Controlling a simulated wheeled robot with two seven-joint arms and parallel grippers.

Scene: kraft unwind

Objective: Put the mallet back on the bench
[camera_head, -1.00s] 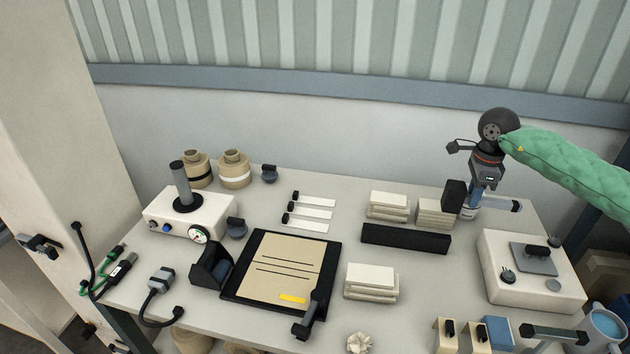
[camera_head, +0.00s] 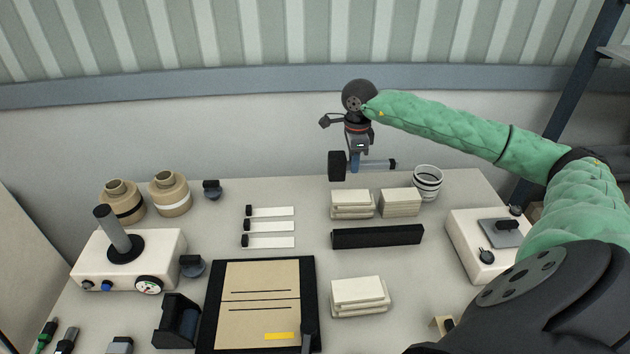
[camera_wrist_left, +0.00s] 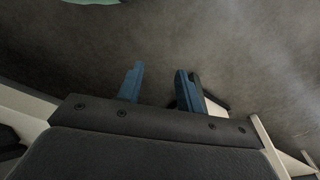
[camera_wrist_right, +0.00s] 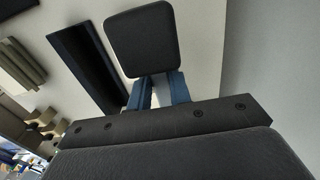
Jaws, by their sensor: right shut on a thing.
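The mallet has a black block head (camera_head: 338,165) and a handle (camera_head: 382,164) pointing right. My right gripper (camera_head: 355,163) is shut on the mallet and holds it in the air near the bench's back edge, above the paper stacks. In the right wrist view, the dark mallet head (camera_wrist_right: 143,40) covers the fingertips, with a blue finger on each side below it. The bench (camera_head: 425,285) has a pale top. My left gripper (camera_wrist_left: 160,85) shows only in its wrist view, with its blue fingers apart and nothing between them, over a dark floor.
Two paper stacks (camera_head: 352,204) and a black bar (camera_head: 377,236) lie below the mallet. A striped cup (camera_head: 428,182) stands at right. A framed brown board (camera_head: 258,305) lies front centre. Tan spools (camera_head: 170,192) stand at left. Bare bench lies right of the front stack.

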